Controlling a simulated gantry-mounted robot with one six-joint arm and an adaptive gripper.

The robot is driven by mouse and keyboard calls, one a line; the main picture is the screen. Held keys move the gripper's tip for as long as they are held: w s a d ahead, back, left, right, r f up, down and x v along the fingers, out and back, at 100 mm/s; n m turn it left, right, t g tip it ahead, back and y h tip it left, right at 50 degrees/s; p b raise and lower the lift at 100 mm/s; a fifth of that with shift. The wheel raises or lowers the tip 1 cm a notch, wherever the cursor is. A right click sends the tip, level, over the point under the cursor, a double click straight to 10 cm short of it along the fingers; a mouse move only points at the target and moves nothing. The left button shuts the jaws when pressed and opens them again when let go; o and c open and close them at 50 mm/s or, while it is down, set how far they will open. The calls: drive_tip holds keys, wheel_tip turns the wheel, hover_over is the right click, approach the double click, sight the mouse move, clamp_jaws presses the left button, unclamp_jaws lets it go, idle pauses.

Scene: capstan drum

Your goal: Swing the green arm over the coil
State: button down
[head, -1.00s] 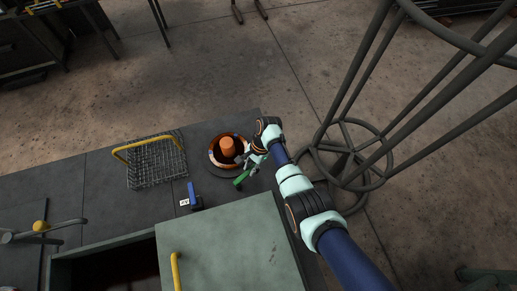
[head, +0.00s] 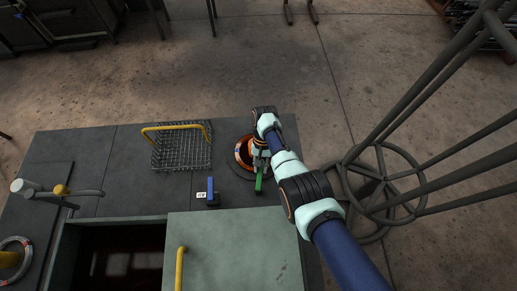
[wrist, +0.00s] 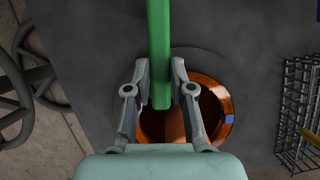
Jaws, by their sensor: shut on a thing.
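The green arm (head: 259,182) is a narrow bar near the drum on the dark deck. In the wrist view the green arm (wrist: 160,45) comes down from the top, and its free end lies between my fingers. My gripper (wrist: 161,75) is shut on it there, one finger on each side. The orange copper coil (wrist: 226,105) sits in a round opening below, and the bar's end overlaps its near part in that view. In the head view my gripper (head: 262,156) and wrist hide much of the coil (head: 240,153) and its middle.
A wire basket (head: 182,152) with a yellow handle stands left of the coil. A small blue lever (head: 211,189) is at the front. A pale green lid (head: 225,245) and an open bin lie nearer. A grey pipe frame (head: 385,190) stands right.

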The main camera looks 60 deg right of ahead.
drive_tip(key=shift+w+a+n+g+h+b, duration=0.2)
drive_tip(key=shift+w+n+b, duration=0.15)
drive_tip(key=shift+n, duration=0.25)
drive_tip(key=shift+w+a+n+g+h+b, duration=0.1)
drive_tip(key=shift+w+a+n+b, duration=0.15)
drive_tip(key=shift+n, duration=0.35)
drive_tip(key=shift+d, duration=0.1)
drive_tip(key=c, duration=1)
unclamp_jaws()
drive_tip(key=shift+w, duration=0.1)
drive_tip(key=v, duration=1.2)
drive_tip(key=shift+w, duration=0.1)
